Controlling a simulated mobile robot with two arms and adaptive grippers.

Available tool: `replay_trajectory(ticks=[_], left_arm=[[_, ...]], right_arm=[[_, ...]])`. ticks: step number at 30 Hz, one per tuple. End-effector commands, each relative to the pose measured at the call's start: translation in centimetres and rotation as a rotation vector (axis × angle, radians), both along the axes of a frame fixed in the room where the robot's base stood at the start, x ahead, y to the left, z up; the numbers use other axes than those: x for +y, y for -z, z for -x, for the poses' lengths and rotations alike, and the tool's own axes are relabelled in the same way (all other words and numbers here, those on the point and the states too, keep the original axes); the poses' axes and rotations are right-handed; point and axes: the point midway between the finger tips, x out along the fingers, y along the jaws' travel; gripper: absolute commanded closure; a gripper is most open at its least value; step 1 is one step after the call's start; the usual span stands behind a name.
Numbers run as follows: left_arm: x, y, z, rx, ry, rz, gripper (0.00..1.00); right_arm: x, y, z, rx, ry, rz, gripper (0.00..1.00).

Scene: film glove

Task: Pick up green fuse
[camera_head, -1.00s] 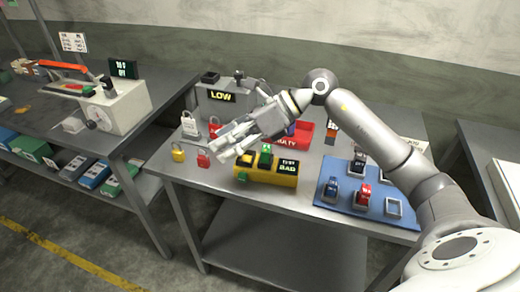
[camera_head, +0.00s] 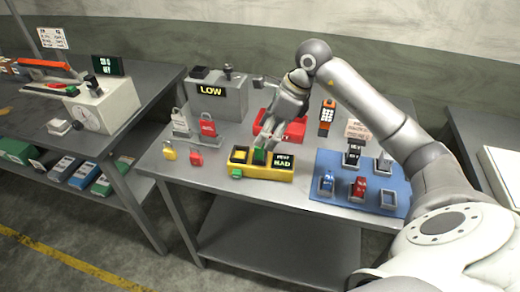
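The green fuse (camera_head: 259,157) is upright in the yellow tester box (camera_head: 262,173), near its middle, beside a yellow block (camera_head: 239,156). The box has a small display reading "BAD" (camera_head: 283,163) at its right end and a green part (camera_head: 236,173) low on its front left. My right gripper (camera_head: 267,147) points down at the green fuse, with its fingertips at or just above the fuse's top. Its fingers partly cover the fuse, and I cannot tell whether they touch or grip it. My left gripper is not in view.
A red bin (camera_head: 293,134) stands behind the gripper. A blue mat (camera_head: 339,196) with several small holders lies to the right. Padlocks (camera_head: 208,126) and a grey box reading "LOW" (camera_head: 220,98) stand to the left and back. The table's front edge is close to the tester.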

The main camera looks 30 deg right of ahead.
Motion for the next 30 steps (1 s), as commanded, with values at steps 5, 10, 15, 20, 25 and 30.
replay_trajectory(ticks=[5,10,15,20,25,30], left_arm=[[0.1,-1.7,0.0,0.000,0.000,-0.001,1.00],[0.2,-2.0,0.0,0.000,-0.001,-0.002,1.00],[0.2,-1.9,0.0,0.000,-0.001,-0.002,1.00],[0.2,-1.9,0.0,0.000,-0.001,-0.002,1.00],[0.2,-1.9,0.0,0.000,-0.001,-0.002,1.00],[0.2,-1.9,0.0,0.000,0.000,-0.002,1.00]], right_arm=[[0.9,2.3,-0.6,0.006,-0.002,-0.004,0.43],[1.2,3.8,-1.1,0.002,0.000,-0.002,0.43],[1.2,4.0,-1.1,0.001,0.000,-0.001,0.43],[1.2,4.0,-1.1,0.001,0.000,-0.001,0.56],[1.2,4.0,-1.1,0.001,0.000,-0.001,0.78],[1.2,4.0,-1.1,0.000,0.000,-0.001,0.92]])
